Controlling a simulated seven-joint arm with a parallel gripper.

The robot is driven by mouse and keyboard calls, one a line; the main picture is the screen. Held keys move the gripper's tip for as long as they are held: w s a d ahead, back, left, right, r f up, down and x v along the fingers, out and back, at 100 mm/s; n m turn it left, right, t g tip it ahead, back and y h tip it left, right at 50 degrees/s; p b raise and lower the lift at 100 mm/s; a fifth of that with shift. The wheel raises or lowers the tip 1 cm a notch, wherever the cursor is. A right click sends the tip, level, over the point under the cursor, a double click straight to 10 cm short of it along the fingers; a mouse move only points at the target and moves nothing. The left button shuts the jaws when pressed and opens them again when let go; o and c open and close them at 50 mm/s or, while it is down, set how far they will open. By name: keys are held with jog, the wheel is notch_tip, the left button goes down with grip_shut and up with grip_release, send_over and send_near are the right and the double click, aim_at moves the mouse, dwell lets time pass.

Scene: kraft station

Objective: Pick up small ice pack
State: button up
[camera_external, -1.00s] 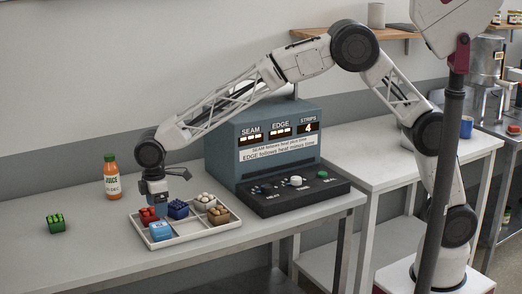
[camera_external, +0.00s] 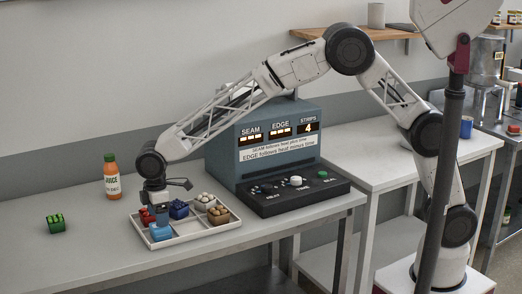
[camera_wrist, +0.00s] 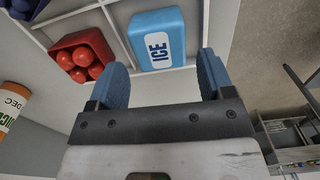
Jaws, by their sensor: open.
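The small ice pack (camera_wrist: 157,38) is a light blue block with a white ICE label. It lies in a front compartment of the white divided tray (camera_external: 180,236); in the external view the pack (camera_external: 160,232) is partly hidden by my gripper. My gripper (camera_external: 158,220) points down over it. In the wrist view my gripper (camera_wrist: 160,78) is open, with its blue fingers apart and the ice pack lying ahead between their lines. Nothing is between the fingertips.
The tray also holds a red container (camera_wrist: 80,57), a dark blue one (camera_external: 179,208) and brown ones (camera_external: 218,215). A juice bottle (camera_external: 112,177) and a green container (camera_external: 56,224) stand to the left. The sealing machine (camera_external: 275,150) stands behind right. The table's front left is clear.

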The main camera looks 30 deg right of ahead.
jog(key=shift+f, duration=2.2)
jog(key=c, duration=0.7)
jog(key=shift+r, duration=0.15)
jog(key=shift+c, duration=0.2)
jog(key=shift+r, duration=0.55)
notch_tip(320, 180, up, 2)
jog(key=shift+r, duration=0.1)
jog(key=s+d, duration=0.2)
jog(key=d, duration=0.2)
jog(key=s+d+r, duration=0.1)
jog(key=s+d, duration=0.2)
jog(key=d, duration=0.2)
jog(key=s+d, duration=0.2)
jog(key=d, duration=0.3)
jog(key=shift+s+r, duration=0.2)
jog(key=shift+s, duration=0.2)
